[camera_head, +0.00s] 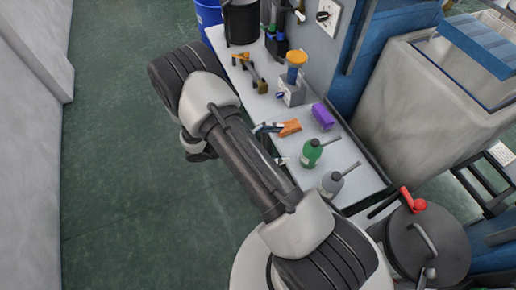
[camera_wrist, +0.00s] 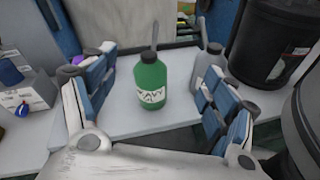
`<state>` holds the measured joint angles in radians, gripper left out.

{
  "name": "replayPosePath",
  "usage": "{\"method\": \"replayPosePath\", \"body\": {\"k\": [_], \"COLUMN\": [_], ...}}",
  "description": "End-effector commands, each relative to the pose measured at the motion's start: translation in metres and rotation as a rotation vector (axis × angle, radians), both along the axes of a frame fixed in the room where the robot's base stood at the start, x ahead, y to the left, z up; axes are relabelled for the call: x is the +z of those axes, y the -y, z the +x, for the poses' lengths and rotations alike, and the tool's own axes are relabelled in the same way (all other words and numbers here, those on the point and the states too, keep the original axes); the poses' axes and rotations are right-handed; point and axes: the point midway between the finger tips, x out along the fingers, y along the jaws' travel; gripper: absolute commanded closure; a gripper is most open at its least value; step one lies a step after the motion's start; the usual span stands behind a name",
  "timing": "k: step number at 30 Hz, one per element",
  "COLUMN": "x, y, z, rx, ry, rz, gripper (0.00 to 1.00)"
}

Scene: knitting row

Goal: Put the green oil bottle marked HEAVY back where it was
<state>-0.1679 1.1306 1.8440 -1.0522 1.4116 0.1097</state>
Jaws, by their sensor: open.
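The green oil bottle (camera_head: 311,153) stands upright on the white bench, with a dark cap and a thin grey spout. In the wrist view the green bottle (camera_wrist: 151,82) is centred, and its white label carries dark lettering that I cannot read surely. My gripper (camera_wrist: 155,64) is open, with one blue-padded finger at each side of the view. The bottle shows in the gap between the fingers, with visible space on both sides, and nothing is held. In the head view my arm hides most of the gripper.
A grey bottle (camera_head: 332,184) stands close by, behind the right finger in the wrist view (camera_wrist: 208,66). The white bench (camera_head: 352,155) also holds a purple block (camera_head: 323,116), an orange-and-blue tool (camera_head: 289,128) and an orange-topped device (camera_head: 293,85). A dark drum (camera_head: 428,246) stands beyond the bench end.

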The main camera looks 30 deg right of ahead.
Motion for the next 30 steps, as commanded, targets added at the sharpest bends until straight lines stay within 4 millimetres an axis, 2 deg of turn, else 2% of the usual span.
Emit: {"method": "replayPosePath", "body": {"k": [1, 3, 12, 21, 30], "x": [0.024, 0.05, 0.146, 0.214, 0.26], "y": [-0.003, -0.009, -0.043, -0.087, -0.134], "z": [0.0, -0.004, -0.039, -0.083, -0.121], "rx": [-0.047, -0.113, -0.352, -0.527, -0.629], "ry": [0.062, 0.136, 0.476, 0.838, 1.192], "rz": [0.038, 0.093, 0.358, 0.662, 0.98], "gripper": [0.22, 0.22, 0.22, 0.22, 0.22]}}
